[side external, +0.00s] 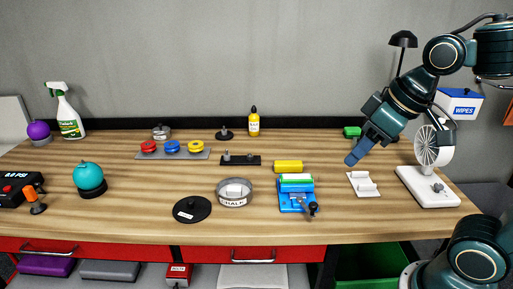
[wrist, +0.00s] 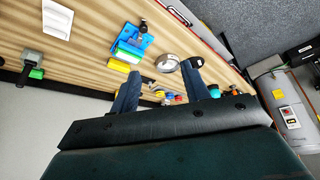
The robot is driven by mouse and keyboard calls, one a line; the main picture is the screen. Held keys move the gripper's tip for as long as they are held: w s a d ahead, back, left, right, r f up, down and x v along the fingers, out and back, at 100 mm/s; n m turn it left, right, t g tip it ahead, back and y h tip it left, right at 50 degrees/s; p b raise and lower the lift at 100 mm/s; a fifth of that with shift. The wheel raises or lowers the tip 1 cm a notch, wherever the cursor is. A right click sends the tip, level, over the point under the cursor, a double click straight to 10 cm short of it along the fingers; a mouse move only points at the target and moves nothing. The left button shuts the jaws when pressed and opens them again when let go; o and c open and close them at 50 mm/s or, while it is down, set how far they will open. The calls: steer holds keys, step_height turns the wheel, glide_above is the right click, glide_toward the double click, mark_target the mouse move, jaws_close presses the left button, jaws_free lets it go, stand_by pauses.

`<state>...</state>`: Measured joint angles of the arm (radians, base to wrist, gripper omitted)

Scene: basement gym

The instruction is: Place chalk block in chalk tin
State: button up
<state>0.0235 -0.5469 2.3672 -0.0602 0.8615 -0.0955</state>
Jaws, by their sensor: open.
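The chalk tin (side external: 235,201) is a round, open metal tin with a CHALK label, standing near the front middle of the bench. A white block (side external: 234,189), which looks like the chalk block, lies inside it. A round black lid (side external: 192,210) lies flat to the left of the tin. My gripper (side external: 353,159) is open and empty, raised above the bench to the right of the tin. Its two blue fingers stand apart in the wrist view (wrist: 165,82).
A white tray-like piece (side external: 363,190) and a white fan (side external: 428,185) are farther right. A teal ball (side external: 88,175) and colored discs on a grey strip (side external: 150,153) stand left.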

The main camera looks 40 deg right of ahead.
steer(key=shift+m, duration=0.7)
steer(key=s, duration=0.1)
steer(key=s+f, duration=0.1)
steer(key=s, duration=0.3)
steer(key=shift+s+d+f, duration=0.25)
steer(key=shift+d+f, duration=0.05)
